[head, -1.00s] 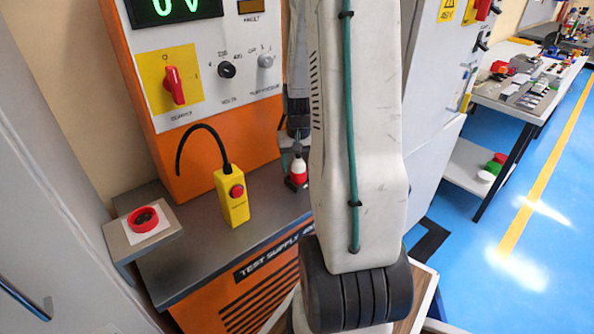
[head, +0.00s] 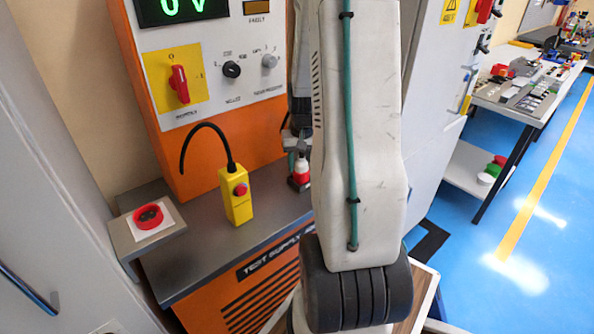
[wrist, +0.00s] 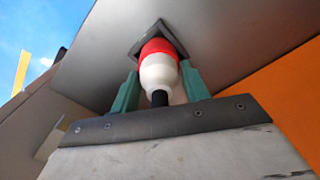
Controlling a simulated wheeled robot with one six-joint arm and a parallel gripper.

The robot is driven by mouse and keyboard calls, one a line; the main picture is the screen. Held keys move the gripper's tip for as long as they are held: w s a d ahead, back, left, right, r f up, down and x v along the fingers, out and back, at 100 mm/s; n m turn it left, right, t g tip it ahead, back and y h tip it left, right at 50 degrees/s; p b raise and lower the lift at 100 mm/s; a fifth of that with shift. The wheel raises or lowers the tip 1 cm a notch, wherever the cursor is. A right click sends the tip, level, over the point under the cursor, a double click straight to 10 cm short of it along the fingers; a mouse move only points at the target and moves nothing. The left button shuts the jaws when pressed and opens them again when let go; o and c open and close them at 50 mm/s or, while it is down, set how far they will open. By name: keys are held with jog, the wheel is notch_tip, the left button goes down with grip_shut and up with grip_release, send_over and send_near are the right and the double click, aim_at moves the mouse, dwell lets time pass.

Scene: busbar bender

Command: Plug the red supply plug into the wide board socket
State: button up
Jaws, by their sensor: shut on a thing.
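The red supply plug (wrist: 158,66) has a red front part and a white rear body with a black cable end. In the wrist view my gripper (wrist: 160,82) has its two green fingers shut on the plug's sides. The plug's red end is at a dark square plate (wrist: 148,30) on the grey surface; I cannot tell whether it touches or sits in it. The plug also shows small in the head view (head: 300,173), beside my arm.
A yellow box with a red button and black cable (head: 236,200) stands on the grey bench top between the socket and plug. The orange cabinet (head: 160,120) with a red switch (head: 180,84) rises behind. My arm hides the bench's right part.

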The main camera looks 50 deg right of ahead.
aim_at(302, 157)
jog(key=shift+s+a+f, duration=0.25)
jog(key=shift+s+f, duration=0.3)
jog(key=shift+s, duration=0.05)
jog(key=shift+d+r, duration=0.25)
jog(key=shift+c, duration=0.5)
jog(key=shift+w+d+r, duration=0.1)
jog(key=shift+a+r, duration=0.2)
jog(key=shift+r, duration=0.3)
grip_shut()
jog(key=shift+w+a+r, duration=0.1)
jog(key=shift+a+r, duration=0.05)
jog(key=shift+r, duration=0.05)
jog(key=shift+w+r, duration=0.15)
jog(key=shift+r, duration=1.15)
jog(key=shift+r, duration=2.45)
